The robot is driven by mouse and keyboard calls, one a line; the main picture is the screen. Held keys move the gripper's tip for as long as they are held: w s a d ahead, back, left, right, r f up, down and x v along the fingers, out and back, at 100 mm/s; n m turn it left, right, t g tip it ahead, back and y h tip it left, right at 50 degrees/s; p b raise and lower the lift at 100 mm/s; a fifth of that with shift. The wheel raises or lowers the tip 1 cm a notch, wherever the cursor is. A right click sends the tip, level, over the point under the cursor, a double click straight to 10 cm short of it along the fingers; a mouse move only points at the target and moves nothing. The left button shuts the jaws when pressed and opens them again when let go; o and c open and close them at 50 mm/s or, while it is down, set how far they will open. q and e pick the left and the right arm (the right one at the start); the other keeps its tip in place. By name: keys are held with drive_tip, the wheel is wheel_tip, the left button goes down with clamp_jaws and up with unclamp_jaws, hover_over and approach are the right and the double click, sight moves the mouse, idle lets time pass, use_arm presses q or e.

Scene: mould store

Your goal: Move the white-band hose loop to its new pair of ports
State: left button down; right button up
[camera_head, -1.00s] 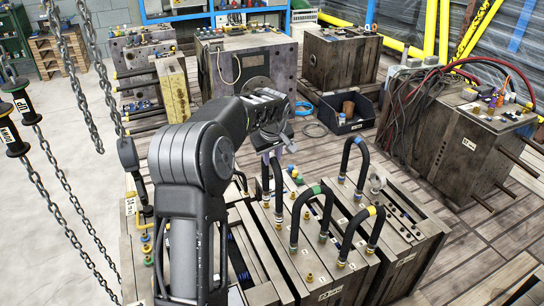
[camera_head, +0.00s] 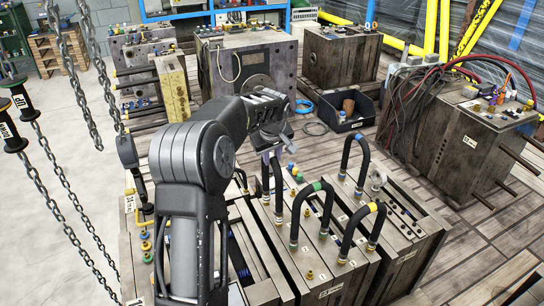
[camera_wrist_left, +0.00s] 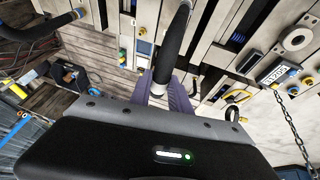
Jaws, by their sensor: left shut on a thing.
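My left gripper (camera_wrist_left: 163,98) is shut on a black hose loop (camera_wrist_left: 174,45), with its purple fingers on either side of the hose. A pale collar shows at the hose end between the fingers. In the head view the gripper (camera_head: 269,153) is over the back of the moulds, and the loop (camera_head: 279,187) hangs just under it, partly hidden by my arm. I cannot tell whether its ends are seated in ports. A green-band loop (camera_head: 311,187) and a yellow-band loop (camera_head: 364,211) stand on the mould blocks (camera_head: 325,262). My right gripper is out of view.
Another black loop (camera_head: 345,150) stands behind the yellow-band one. Several brass, blue and green ports dot the mould tops. Chains with handles (camera_head: 20,102) hang at the left. A black bin (camera_head: 342,113) and a hose-draped mould (camera_head: 450,135) stand behind. Floor (camera_head: 490,235) is clear at right.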

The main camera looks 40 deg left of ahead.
use_arm(q)
drive_tip(key=shift+f+b, duration=0.45)
drive_tip(key=shift+f, duration=0.1)
idle(0.6)
drive_tip(key=c, duration=1.3)
unclamp_jaws()
drive_tip(key=shift+s+a, duration=0.1)
drive_tip(key=shift+c, duration=0.2)
drive_tip(key=shift+o, duration=1)
drive_tip(key=v, duration=0.7)
drive_tip(key=shift+r, duration=0.35)
